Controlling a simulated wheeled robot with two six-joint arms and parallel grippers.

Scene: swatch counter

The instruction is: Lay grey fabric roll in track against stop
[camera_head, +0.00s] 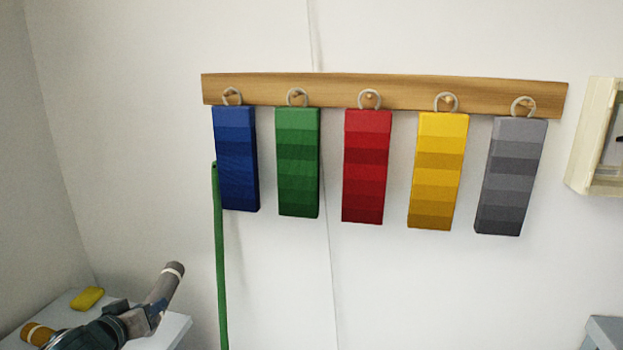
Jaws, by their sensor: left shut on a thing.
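My left gripper (145,316) is at the lower left, shut on the grey fabric roll (166,284). The roll is a grey cylinder with a pale band near its upper end. It is tilted, its upper end leaning to the right, and shows above the pale counter (172,332). The gripper hides its lower part. I cannot make out the track or the stop in this view. My right gripper is not in view.
A yellow block (87,298) and an orange-yellow roll (38,334) lie on the counter. A wooden rail (330,90) on the wall holds blue, green, red, yellow and grey swatches (511,176). A green strip (221,270) stands upright right of the counter.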

